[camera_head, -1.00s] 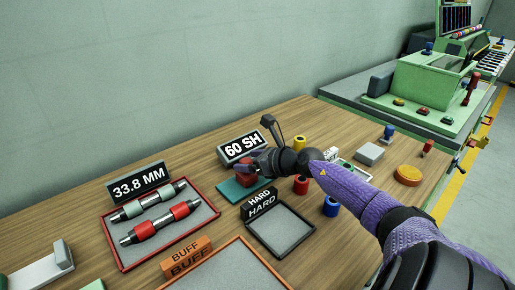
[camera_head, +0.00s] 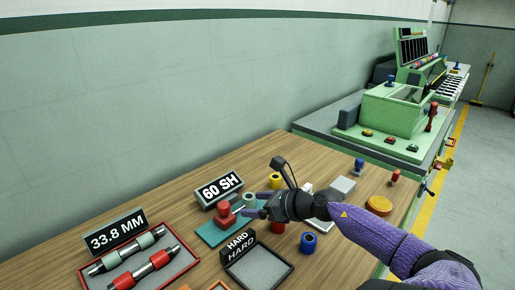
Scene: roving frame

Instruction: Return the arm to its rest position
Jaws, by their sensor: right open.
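My right arm, with a purple sleeve, comes in from the lower right. My right gripper (camera_head: 252,204) is open, its fingers pointing left over the bench. Its tips are close to the right of a red piece (camera_head: 225,213) standing on a teal mat (camera_head: 211,235). I see nothing between the fingers; whether a tip touches the red piece I cannot tell. A pale green ring-like piece (camera_head: 250,200) shows behind the fingers. My left gripper is not in view.
A green machine (camera_head: 390,115) stands behind.

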